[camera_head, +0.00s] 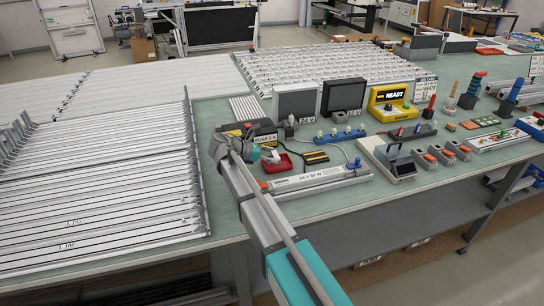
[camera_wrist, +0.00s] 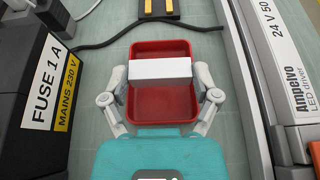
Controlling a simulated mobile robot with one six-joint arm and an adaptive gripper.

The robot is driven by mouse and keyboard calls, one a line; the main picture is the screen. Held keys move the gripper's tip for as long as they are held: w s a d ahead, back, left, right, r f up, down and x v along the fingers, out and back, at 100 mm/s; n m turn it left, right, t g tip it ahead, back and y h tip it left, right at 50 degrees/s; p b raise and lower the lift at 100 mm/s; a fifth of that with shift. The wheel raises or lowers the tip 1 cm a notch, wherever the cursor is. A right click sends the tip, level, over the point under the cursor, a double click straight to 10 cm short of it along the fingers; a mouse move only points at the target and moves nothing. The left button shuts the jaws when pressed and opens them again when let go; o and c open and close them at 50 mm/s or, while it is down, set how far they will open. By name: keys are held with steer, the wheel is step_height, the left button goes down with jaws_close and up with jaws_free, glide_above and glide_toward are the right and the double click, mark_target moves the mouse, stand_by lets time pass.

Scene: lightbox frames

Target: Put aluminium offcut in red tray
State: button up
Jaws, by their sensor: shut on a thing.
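The aluminium offcut, a pale rectangular block (camera_wrist: 160,70), is between my gripper's two fingers (camera_wrist: 161,82) in the wrist view. The gripper is shut on it. Behind the block is the red tray (camera_wrist: 160,109), a small open box whose floor shows in front of and beyond the block. The block lies across the tray's opening in this view; whether it touches the floor I cannot tell. In the head view my gripper (camera_head: 259,151) is at the red tray (camera_head: 283,166), which it partly covers; the offcut is hard to make out there.
A black fuse box (camera_wrist: 35,75) stands close on the left in the wrist view, and a long LED driver (camera_wrist: 275,70) on the right. A black cable (camera_wrist: 110,40) runs behind the tray.

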steer(key=shift+f+b, duration=0.6)
steer(key=shift+f, duration=0.05)
steer(key=o, duration=0.8)
steer(key=shift+c, duration=0.2)
steer(key=shift+r, duration=0.15)
steer(key=shift+r+p, duration=0.65)
steer(key=shift+p, duration=0.1)
steer(key=p+v, duration=0.4)
steer(key=v, duration=0.6)
steer(key=shift+s+a+r, duration=0.1)
steer(key=shift+a, duration=0.1)
steer(key=shift+s+a+r, duration=0.2)
steer(key=shift+s+a, duration=0.05)
steer(key=shift+a, duration=0.4)
